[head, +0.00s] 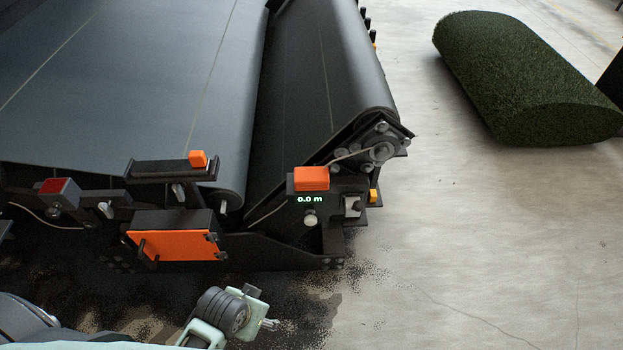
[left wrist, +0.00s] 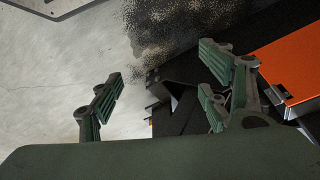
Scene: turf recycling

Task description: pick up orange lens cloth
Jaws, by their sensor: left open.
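A small, bright orange folded-looking piece (head: 311,178), which seems to be the lens cloth, lies on top of the dark display box reading "0.0 m" in the head view. My left arm comes in at the lower left of that view, below and left of the box, and its fingers are not clear there. In the left wrist view my left gripper (left wrist: 162,78) is open, its two green-padded fingers wide apart with nothing between them. The cloth cannot be made out in that view. My right gripper is not in view.
A dark roller machine fills the left and centre, with an orange panel (head: 172,245), also in the left wrist view (left wrist: 288,68), and a small orange block (head: 198,158). A rolled turf (head: 525,85) lies on the concrete.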

